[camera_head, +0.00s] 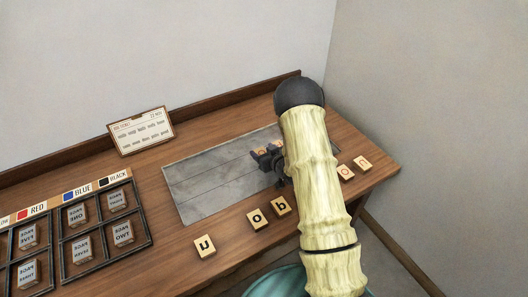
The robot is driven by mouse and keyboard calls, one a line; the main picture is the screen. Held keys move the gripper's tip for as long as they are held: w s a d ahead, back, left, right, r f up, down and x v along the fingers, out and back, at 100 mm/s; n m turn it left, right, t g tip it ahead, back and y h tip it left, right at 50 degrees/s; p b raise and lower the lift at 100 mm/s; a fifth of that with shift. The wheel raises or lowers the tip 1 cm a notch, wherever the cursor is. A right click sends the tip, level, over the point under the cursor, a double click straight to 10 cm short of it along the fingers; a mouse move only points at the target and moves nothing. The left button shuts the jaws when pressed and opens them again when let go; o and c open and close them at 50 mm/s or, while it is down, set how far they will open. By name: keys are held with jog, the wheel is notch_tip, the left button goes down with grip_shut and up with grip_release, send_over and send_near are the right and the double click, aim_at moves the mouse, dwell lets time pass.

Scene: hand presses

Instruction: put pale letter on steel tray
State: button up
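The steel tray (208,187) is a flat grey plate with thin lines, lying on the wooden bench. Pale letter tiles lie in front of it: a "u" tile (204,246), an "o" tile (257,219) and a "b" tile (280,206). Two more pale tiles, an "o" (346,171) and an "n" (362,164), lie to the right of my arm. My gripper (267,157) is over the right part of the tray. A small pale patch with orange marking shows at its fingers, partly hidden. I cannot tell whether the fingers grip it.
A black-framed rack (68,237) with several grey type blocks stands at the left, under colour labels. A printed card (140,131) leans at the back. A raised wooden ledge runs along the wall. The tray's left part is bare.

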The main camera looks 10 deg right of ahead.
jog(key=shift+s+f, duration=0.2)
jog(key=shift+f, duration=0.05)
jog(key=shift+w+r+p, duration=0.15)
jog(key=shift+r+p, duration=0.35)
jog(key=shift+p, duration=0.15)
jog(key=b+v, duration=0.1)
jog(key=v, duration=1.1)
jog(key=shift+r+b, duration=0.25)
jog(key=shift+b, duration=0.15)
jog(key=shift+w, duration=0.1)
jog(key=s+a+r+m+g+h, duration=0.1)
jog(key=s+r+g+h, duration=0.1)
jog(key=s+r+g, duration=0.3)
jog(key=s+a+r+m+g+h, duration=0.2)
jog(key=s+r+g, duration=0.3)
jog(key=s, duration=0.9)
jog(key=shift+a+r+m, duration=0.2)
jog(key=shift+r+m, duration=0.1)
jog(key=shift+r, duration=0.25)
